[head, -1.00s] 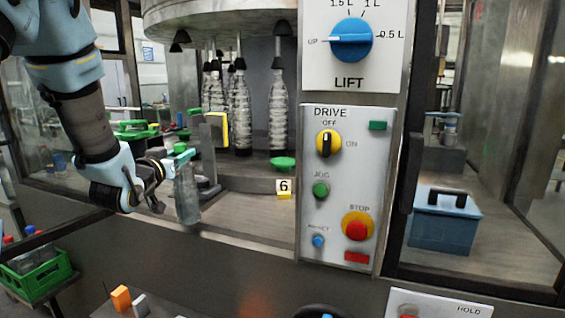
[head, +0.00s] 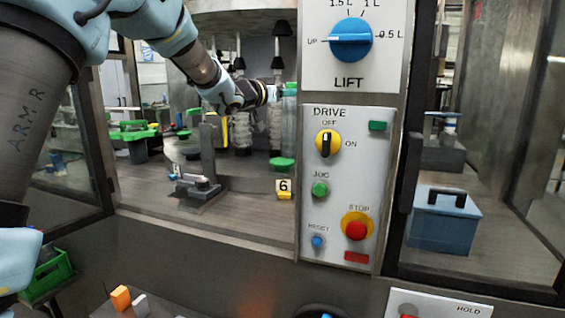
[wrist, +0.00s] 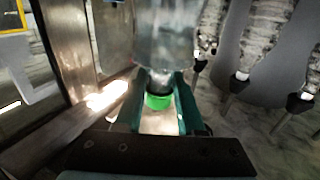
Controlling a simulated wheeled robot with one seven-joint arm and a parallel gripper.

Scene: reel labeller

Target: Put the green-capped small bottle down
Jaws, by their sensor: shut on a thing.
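The green-capped small bottle (head: 288,125) is clear and hangs upright at the left edge of the control panel in the head view. My gripper (head: 286,92) reaches in from the left and is shut on it just below the cap. In the wrist view the bottle (wrist: 165,40) shows its clear body, with the green cap (wrist: 158,102) between the fingers (wrist: 160,110). A green round pad (head: 282,164) lies right below the bottle, above the yellow number 6 tag (head: 284,190). I cannot tell whether the bottle's base touches the pad.
The control panel (head: 345,230) stands close on the right. A grey post (head: 209,150) stands left on the deck.

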